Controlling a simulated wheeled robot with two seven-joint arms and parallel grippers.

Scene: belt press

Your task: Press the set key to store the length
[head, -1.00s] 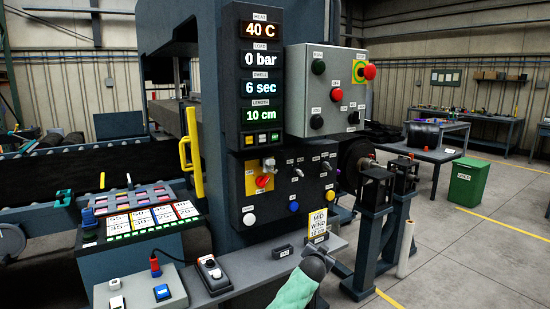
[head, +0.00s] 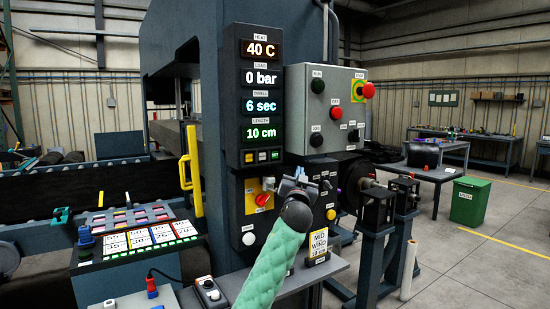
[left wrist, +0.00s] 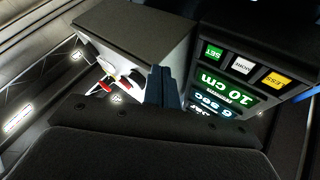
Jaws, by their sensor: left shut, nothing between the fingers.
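The green set key (head: 275,155) is the rightmost of three small keys under the length display (head: 262,133), which reads 10 cm. In the left wrist view the picture is turned over, and the set key (left wrist: 213,51) shows beside a white key (left wrist: 242,65) and a yellow key (left wrist: 275,79). My left gripper (head: 299,174) is in front of the dark panel, lower and to the right of the set key. In the wrist view its fingers (left wrist: 165,87) are together, empty and apart from the keys. My right gripper is out of view.
A grey control box (head: 333,80) with red and green buttons juts out to the right of the displays. The lower panel carries a red knob (head: 262,199) and a white button (head: 249,239). A yellow handle (head: 190,160) stands at the left.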

